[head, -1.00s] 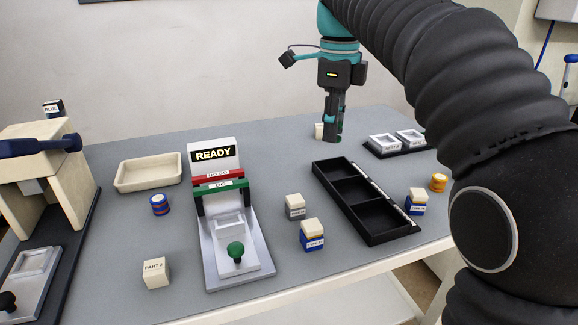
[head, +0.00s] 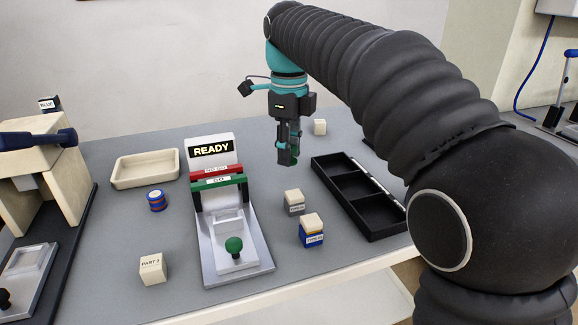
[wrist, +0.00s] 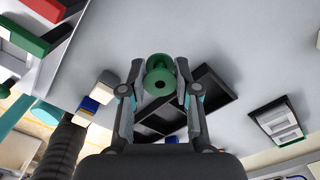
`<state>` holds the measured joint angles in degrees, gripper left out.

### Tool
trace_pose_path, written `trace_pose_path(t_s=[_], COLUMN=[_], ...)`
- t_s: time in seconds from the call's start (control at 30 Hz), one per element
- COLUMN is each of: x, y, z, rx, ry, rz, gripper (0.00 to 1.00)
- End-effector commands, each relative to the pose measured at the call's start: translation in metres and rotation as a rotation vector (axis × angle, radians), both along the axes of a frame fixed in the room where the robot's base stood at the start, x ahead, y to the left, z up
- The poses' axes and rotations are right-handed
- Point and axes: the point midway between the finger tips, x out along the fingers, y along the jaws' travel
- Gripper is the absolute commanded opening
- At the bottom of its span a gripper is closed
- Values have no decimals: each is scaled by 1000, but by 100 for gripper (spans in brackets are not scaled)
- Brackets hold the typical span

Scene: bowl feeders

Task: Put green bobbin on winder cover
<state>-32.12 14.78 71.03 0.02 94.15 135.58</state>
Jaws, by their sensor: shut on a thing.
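The green bobbin (wrist: 159,80) is held between the fingers of my gripper (wrist: 160,82) in the wrist view, with its round end and dark centre hole facing the camera. In the head view my gripper (head: 287,158) hangs in the air over the table, right of the READY fixture, and the bobbin is mostly hidden by the fingers. I cannot tell which thing, if any in view, is the winder cover.
The READY fixture (head: 209,150) has red and green bars and a green knob. Right of it stand labelled blocks (head: 311,232) and a black three-compartment tray (head: 322,172). A beige tray (head: 121,180), a blue-orange spool (head: 156,201) and a beige-framed press (head: 52,172) are left.

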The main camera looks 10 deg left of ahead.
Motion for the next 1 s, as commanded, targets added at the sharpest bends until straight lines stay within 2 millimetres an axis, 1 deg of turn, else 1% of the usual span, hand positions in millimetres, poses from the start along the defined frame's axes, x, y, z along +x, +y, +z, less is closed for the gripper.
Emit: trace_pose_path(t_s=[0.3,0.7,0.73,0.77,0.8,0.83,1.0], x=[0,0,0,0,0,0,0], y=[0,0,0,0,0,0,0], z=[-38,-42,-42,-42,-42,-42,-42], rx=[-1,-1,0,0,0,0,0], ry=[1,1,0,0,0,0,0], rz=[0,1,1,1,1,1,1], gripper=[3,3,36,43,53,56,56])
